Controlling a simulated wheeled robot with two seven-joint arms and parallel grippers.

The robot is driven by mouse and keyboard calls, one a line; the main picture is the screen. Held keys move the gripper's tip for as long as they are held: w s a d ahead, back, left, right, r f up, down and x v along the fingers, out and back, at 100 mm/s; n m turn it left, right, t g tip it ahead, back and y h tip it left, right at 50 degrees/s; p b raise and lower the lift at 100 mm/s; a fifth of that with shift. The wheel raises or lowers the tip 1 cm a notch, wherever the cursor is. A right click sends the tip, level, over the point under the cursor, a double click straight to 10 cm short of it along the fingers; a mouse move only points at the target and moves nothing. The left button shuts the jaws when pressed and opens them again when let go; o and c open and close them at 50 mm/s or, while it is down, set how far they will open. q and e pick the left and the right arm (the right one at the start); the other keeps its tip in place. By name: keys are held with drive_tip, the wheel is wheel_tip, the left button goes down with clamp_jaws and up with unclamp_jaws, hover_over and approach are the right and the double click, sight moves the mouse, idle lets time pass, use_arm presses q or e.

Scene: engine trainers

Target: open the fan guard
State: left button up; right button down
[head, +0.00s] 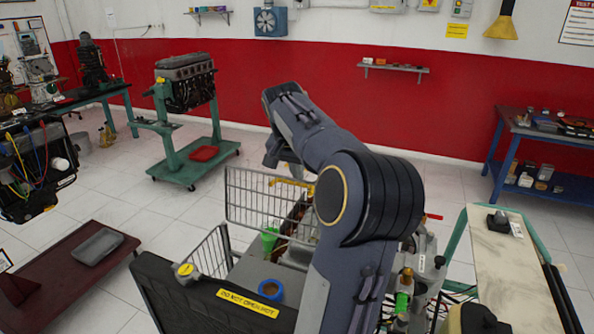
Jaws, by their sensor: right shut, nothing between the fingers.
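The fan guard (245,196) is a grey wire-mesh panel standing upright at the back left of the engine trainer near the middle of the head view. My right arm crosses in front of the trainer and hides the guard's right end. My right gripper (271,152) is at the far end of that arm, above the guard's top edge in the picture. It is shut and empty, partly hidden by the arm; whether it touches the guard cannot be told. A yellow part (288,181) shows just below it. My left gripper is not in view.
A second mesh panel (210,254) stands nearer, left of a green funnel (269,239) and a blue ring (270,289). A black panel with a yellow label (247,303) fronts the trainer. A light-topped bench (510,270) stands right.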

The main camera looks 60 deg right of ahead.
drive_tip(key=shift+f, duration=0.1)
drive_tip(key=a+h+b, duration=0.1)
drive_tip(key=b, duration=0.2)
drive_tip(key=a+r+h+b, duration=0.1)
drive_tip(key=a+h+b, duration=0.1)
drive_tip(key=b, duration=0.2)
drive_tip(key=shift+s+r, duration=0.1)
drive_tip(key=shift+r, duration=0.05)
idle(0.4)
drive_tip(key=v, duration=0.7)
drive_tip(key=shift+a+r, duration=0.25)
drive_tip(key=shift+a, duration=0.1)
drive_tip(key=shift+s, duration=0.1)
